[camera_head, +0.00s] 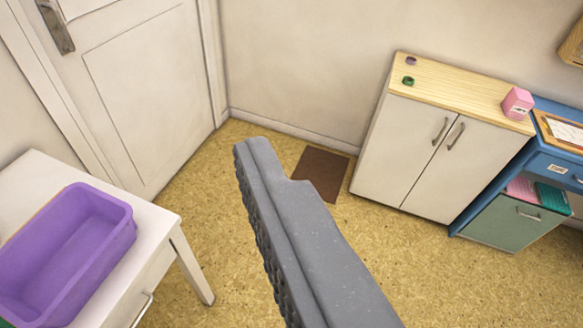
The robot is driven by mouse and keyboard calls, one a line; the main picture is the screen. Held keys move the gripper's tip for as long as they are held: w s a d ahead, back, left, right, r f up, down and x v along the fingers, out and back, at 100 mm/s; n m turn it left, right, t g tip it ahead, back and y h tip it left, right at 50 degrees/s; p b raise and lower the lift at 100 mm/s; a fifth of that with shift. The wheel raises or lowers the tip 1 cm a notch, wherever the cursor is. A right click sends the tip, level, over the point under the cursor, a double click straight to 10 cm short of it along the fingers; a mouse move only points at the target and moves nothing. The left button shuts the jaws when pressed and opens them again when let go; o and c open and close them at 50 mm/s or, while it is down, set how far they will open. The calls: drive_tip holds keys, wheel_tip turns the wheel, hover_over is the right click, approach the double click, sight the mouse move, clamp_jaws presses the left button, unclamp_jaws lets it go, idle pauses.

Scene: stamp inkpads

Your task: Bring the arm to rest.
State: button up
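My gripper (268,185) shows as one dark grey finger reaching up from the bottom edge to the middle of the picture. Its ridged side faces left and is bare, with nothing against it. The other finger is not in view. No held object shows. The finger hangs in front of the floor, apart from the furniture.
A white table (165,222) with a purple tub (65,255) stands at left. A white cabinet (412,150) with a pink box (517,103) and small purple and green items stands at right, beside a blue desk (552,155). Speckled floor (235,235) lies open between them.

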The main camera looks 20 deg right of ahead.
wheel_tip(320, 180, up, 8)
drive_tip(key=p, duration=0.7)
drive_tip(key=shift+f+p, duration=0.25)
drive_tip(key=shift+p, duration=0.05)
drive_tip(key=shift+w+a, duration=0.1)
